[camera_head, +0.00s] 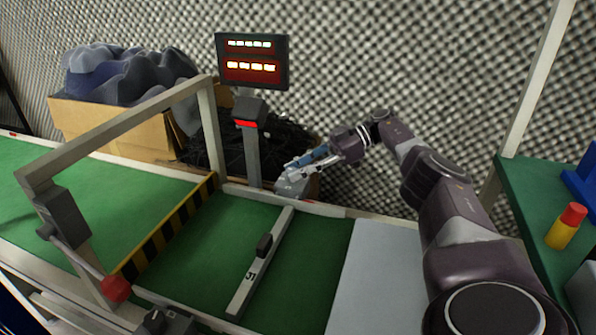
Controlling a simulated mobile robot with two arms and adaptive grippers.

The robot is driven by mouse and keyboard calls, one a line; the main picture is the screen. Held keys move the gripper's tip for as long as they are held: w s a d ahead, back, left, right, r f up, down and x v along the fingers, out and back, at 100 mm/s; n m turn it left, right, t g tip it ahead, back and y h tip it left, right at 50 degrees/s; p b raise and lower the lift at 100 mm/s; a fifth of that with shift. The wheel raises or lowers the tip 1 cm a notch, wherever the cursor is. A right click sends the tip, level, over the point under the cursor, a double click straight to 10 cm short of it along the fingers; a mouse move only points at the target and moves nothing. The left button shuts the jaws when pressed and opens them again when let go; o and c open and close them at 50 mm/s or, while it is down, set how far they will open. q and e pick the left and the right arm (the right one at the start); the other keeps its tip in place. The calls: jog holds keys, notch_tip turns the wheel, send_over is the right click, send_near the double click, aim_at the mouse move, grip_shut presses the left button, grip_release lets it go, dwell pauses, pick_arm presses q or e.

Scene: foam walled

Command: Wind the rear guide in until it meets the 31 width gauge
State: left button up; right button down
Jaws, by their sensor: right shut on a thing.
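The 31 width gauge (264,258) is a pale bar marked 31 with a dark handle block. It lies across the green belt, front to back. The rear guide (322,208) looks to be the pale rail along the belt's far edge. The gauge's far end is close to this rail; I cannot tell whether they touch. My right gripper (294,172) reaches over from the right and is shut on a grey knob (289,186) just behind the rail. The fingers partly hide the knob. My left gripper is not in view.
A grey frame (118,125) with a red-ended lever (116,289) stands over the belt at left. A display post (252,155) stands behind the rail, near my right gripper. A pale plate (377,280) lies right of the gauge. A red-yellow cylinder (566,226) stands at far right.

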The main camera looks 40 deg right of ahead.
jog(key=shift+a, duration=0.1)
jog(key=c, duration=1.6)
grip_release()
notch_tip(320, 180, up, 10)
